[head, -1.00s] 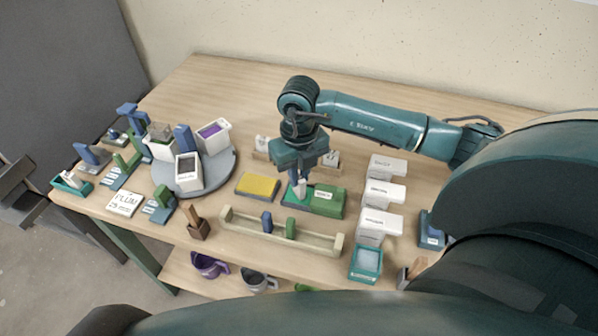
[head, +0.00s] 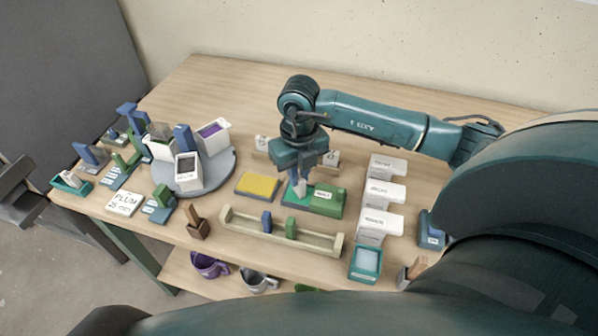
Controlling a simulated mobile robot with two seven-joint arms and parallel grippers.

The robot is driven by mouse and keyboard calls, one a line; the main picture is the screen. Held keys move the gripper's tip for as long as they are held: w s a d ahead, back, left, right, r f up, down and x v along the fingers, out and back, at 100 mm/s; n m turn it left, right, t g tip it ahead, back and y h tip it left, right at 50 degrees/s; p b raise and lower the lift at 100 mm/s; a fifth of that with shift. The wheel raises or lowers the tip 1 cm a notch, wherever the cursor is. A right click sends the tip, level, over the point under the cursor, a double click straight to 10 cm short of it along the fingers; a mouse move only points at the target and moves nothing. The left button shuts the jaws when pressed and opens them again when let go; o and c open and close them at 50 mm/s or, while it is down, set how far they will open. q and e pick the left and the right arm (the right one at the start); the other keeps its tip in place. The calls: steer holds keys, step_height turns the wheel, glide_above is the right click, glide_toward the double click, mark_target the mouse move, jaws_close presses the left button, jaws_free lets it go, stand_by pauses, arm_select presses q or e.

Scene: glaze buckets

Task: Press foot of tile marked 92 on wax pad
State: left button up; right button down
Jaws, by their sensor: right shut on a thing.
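My right gripper (head: 303,176) points down over the left part of a green pad (head: 290,197) in an open green case. The tile's mark is not readable. The green lid (head: 329,202) with a white label, perhaps reading WAX, lies to the right. My left gripper is not in view.
A yellow pad (head: 258,186) lies left of the green case. A long wooden tray (head: 253,229) with a blue and a green piece lies in front. White labelled boxes (head: 383,192) stand to the right. A grey turntable (head: 224,178) with containers is at the left. The back table is clear.

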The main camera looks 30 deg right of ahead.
stand_by(0.6)
steer(key=shift+r+p, duration=1.95)
steer(key=shift+r, duration=1.05)
